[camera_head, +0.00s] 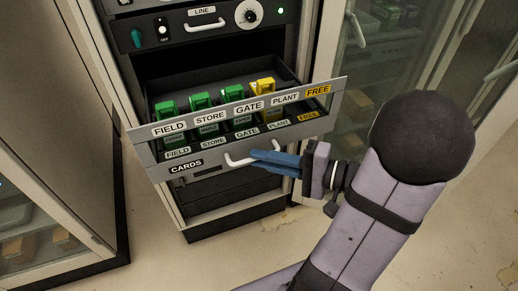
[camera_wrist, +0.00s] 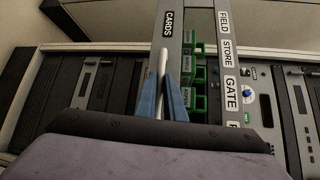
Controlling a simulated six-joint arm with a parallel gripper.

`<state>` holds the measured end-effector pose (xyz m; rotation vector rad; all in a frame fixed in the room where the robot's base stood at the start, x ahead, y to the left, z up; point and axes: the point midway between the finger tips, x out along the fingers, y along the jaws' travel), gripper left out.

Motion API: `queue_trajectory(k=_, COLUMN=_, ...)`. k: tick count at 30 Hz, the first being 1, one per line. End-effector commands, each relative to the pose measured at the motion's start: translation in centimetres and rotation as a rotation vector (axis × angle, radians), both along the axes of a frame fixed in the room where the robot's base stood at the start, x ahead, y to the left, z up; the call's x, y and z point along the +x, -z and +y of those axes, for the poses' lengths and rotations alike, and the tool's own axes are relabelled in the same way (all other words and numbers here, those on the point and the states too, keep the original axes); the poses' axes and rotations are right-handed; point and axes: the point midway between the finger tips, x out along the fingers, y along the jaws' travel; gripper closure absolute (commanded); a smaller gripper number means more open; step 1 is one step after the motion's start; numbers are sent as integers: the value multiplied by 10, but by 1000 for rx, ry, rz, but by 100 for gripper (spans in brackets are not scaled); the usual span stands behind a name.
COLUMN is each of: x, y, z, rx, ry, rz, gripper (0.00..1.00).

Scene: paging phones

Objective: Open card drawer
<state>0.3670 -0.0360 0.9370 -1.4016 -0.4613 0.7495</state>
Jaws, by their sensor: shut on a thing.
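The card drawer (camera_head: 150,150) is pulled out from the rack, with its inside showing from above. Its grey front has labels FIELD, STORE, GATE, PLANT and FREE, and a CARDS label below. Several green cards (camera_head: 200,101) and one yellow card (camera_head: 266,88) stand upright inside. A white bar handle (camera_head: 234,161) is on the drawer front. My gripper (camera_head: 259,156) has blue fingers shut on this handle at its right part. In the wrist view the handle (camera_wrist: 152,82) lies between the two fingers (camera_wrist: 163,98).
A LINE panel (camera_head: 205,25) with a white handle, switch and dial sits above the drawer. Glass-door cabinets stand at the right (camera_head: 400,60) and lower left (camera_head: 40,225). Bare floor (camera_head: 150,240) lies in front of the rack.

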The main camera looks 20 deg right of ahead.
Motion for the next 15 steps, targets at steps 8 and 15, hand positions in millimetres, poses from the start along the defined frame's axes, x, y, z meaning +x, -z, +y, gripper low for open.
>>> queue_trajectory(k=8, x=-4, y=0, z=0, rx=0, ry=-3, rz=-1, gripper=100)
queue_trajectory(k=15, x=-3, y=0, z=0, rx=0, ry=-2, rz=-1, gripper=72)
